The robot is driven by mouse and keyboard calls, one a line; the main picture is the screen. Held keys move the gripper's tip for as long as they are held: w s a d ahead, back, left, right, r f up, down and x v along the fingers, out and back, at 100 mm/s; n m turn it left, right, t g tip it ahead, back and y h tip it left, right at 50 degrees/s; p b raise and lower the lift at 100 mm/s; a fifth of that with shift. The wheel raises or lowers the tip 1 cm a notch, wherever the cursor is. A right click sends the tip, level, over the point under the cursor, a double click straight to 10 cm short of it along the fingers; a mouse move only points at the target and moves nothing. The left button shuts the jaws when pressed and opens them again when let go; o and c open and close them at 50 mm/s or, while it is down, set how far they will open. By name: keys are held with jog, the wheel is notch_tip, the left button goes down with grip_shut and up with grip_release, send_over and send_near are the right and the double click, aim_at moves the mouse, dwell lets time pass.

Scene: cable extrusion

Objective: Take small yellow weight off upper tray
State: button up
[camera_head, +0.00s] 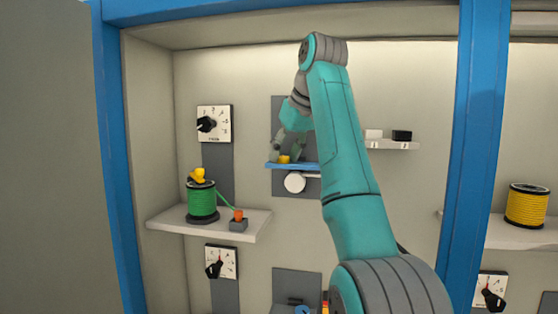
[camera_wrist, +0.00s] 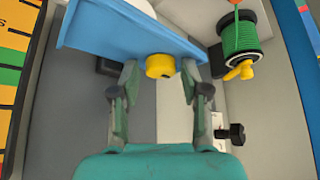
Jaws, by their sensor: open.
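The small yellow weight (camera_head: 284,159) sits on the blue upper tray (camera_head: 308,166), close to the tray's left end in the head view. In the wrist view the yellow weight (camera_wrist: 160,66) is at the edge of the blue tray (camera_wrist: 95,30), between the tips of my two fingers. My gripper (camera_wrist: 160,78) is open, with a finger on each side of the weight and a visible gap to both. In the head view my gripper (camera_head: 288,146) is just above the weight, partly hidden by my arm.
A white cylinder (camera_head: 295,183) is below the tray. A small shelf (camera_head: 393,145) with white and black blocks is to the right.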

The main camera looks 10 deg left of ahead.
jog(key=shift+r, duration=0.1)
grip_shut()
jog(key=shift+r, duration=0.25)
